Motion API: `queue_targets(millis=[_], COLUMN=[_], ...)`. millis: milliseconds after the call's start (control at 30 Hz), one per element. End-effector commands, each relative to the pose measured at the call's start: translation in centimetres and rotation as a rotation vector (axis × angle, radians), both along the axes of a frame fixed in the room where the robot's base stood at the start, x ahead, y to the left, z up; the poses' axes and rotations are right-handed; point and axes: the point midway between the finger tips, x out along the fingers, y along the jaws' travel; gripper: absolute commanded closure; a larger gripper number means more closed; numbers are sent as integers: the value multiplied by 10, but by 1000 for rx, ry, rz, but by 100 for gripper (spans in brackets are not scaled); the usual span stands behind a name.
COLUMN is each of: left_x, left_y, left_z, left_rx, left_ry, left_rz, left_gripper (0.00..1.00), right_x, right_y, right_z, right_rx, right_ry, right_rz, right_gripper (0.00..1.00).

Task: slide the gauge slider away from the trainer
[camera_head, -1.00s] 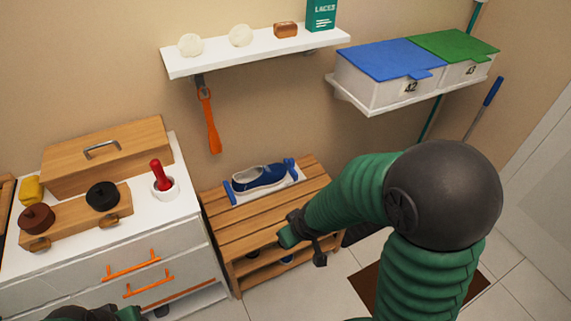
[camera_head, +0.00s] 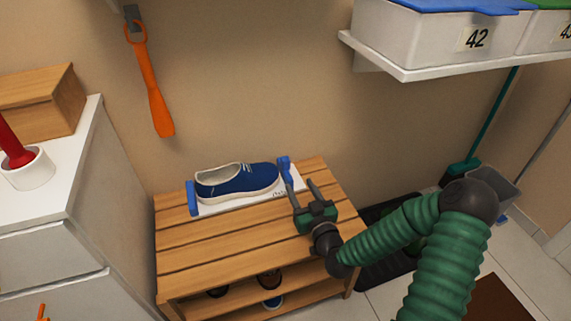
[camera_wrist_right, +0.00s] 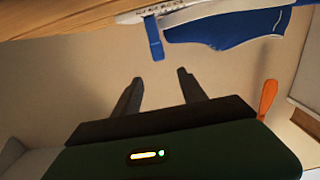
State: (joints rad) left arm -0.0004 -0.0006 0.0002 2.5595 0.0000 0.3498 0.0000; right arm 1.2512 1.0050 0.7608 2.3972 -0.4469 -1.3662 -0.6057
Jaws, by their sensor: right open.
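The blue trainer (camera_head: 237,182) lies on a white foot gauge (camera_head: 207,209) on top of the wooden bench. The blue gauge slider (camera_head: 286,172) stands upright at the trainer's right end, close to its toe. My right gripper (camera_head: 302,186) is open, with its two dark fingers at the right end of the gauge, just short of the slider. In the right wrist view, the slider (camera_wrist_right: 155,40) is ahead of the open, empty fingers (camera_wrist_right: 160,77), with the trainer (camera_wrist_right: 225,32) beside it. I cannot tell whether a finger touches the slider. My left gripper is out of view.
The slatted bench (camera_head: 225,244) has shoes on its lower shelf. A blue end stop (camera_head: 192,198) stands at the gauge's left end. An orange shoehorn (camera_head: 152,85) hangs on the wall. Shelf boxes (camera_head: 450,35) are above right, and a dark tray (camera_head: 375,265) is on the floor.

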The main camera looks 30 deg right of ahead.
Motion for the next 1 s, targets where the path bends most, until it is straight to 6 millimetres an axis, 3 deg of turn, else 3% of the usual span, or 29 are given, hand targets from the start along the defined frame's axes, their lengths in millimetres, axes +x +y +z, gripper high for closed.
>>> queue_targets(millis=[300,500,667,900,1000], left_x=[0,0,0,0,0], left_y=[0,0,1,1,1], left_z=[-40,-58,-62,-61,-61], left_rx=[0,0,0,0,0], left_ry=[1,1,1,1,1], left_rz=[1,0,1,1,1], left_gripper=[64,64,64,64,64], right_x=[82,123,137,139,139], right_y=[-25,-33,-37,-38,-38], right_z=[-10,-8,-5,-4,-4], right_rx=[10,8,9,10,10], right_ry=[-2,-1,2,3,3], right_rz=[-1,1,1,1,1], right_gripper=[51,51,51,51,61])
